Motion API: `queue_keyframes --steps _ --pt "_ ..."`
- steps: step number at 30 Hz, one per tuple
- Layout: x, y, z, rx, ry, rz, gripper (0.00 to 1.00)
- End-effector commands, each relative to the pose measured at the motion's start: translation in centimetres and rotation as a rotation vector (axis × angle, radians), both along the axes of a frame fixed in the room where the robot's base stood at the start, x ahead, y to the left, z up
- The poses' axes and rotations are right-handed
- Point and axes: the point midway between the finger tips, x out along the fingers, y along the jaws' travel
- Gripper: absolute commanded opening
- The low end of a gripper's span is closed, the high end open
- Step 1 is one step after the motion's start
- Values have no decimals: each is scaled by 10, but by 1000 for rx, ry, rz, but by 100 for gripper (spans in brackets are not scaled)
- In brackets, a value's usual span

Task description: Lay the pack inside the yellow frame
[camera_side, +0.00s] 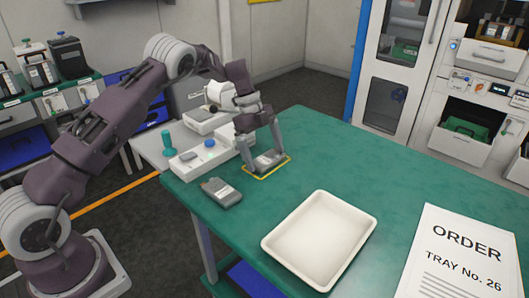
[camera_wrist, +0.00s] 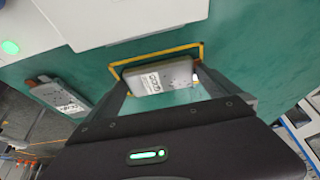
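A grey pack (camera_side: 268,159) with a pale label is between the fingers of my gripper (camera_side: 266,158), low over the green bench at the yellow frame (camera_side: 264,174). In the wrist view the pack (camera_wrist: 160,77) fills the gap between the fingertips (camera_wrist: 162,82), which appear to touch its two ends. The frame's far edge (camera_wrist: 158,53) runs just beyond the pack, roughly parallel to it. The near part of the frame is hidden there by the pack and my gripper. I cannot tell whether the pack touches the bench.
A second grey pack (camera_side: 221,192) lies on the bench left of the frame; it also shows in the wrist view (camera_wrist: 62,98). A white device (camera_side: 200,158) stands close behind the frame. An empty white tray (camera_side: 345,216) and an order sheet (camera_side: 462,255) lie to the right.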

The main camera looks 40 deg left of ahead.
Motion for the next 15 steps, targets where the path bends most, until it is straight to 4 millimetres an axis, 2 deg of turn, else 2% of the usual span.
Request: queue_keyframes --steps 5,8,15 --pt "1 3 8 1 -3 1 100" --pt "1 10 27 1 -6 0 100" --pt "1 35 84 2 -6 0 100"
